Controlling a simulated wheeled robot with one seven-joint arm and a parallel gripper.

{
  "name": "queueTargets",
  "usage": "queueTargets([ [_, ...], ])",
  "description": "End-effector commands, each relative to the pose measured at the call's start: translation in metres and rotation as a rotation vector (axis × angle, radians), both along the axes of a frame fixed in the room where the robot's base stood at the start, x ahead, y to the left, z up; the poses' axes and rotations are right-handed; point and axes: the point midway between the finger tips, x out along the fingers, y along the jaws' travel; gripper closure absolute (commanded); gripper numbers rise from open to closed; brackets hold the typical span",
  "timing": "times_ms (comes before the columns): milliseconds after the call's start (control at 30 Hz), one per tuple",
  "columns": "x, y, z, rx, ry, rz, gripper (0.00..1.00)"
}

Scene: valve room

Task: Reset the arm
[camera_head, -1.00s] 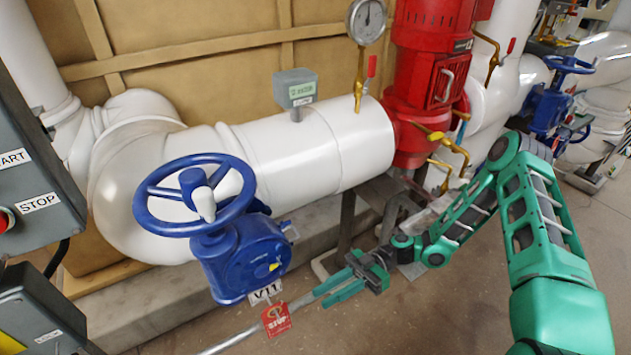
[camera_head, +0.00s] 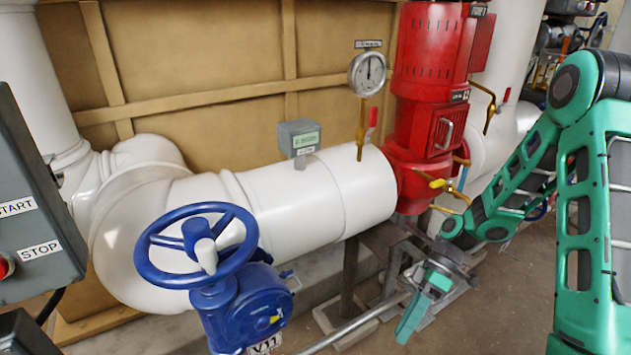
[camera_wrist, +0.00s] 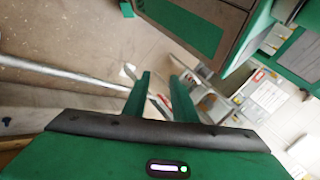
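My arm is green and black and stands at the right in the head view, raised and folded at the elbow. My gripper (camera_head: 411,318) points down and to the left, low over the floor in front of the red pump. In the wrist view its two green fingers (camera_wrist: 158,88) stand apart with an empty gap between them. The gripper touches no valve or pipe that I can see.
A blue handwheel valve (camera_head: 197,245) stands at the lower left before a white pipe (camera_head: 300,205). A red pump (camera_head: 432,100), pressure gauge (camera_head: 367,73) and grey control box (camera_head: 35,200) stand around. A thin metal pipe (camera_head: 360,322) runs along the floor near my gripper.

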Motion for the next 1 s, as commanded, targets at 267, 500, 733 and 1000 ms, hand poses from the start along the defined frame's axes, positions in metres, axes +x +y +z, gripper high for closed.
queueTargets([
  [267, -0.006, -0.060, 0.050, -0.334, 0.011, -0.230, 0.75],
  [500, -0.024, -0.105, 0.096, -0.571, 0.014, -0.489, 0.75],
  [733, -0.051, -0.142, 0.140, -0.746, 0.015, -0.777, 0.75],
  [1000, -0.095, -0.175, 0.183, -0.874, 0.031, -1.151, 0.75],
])
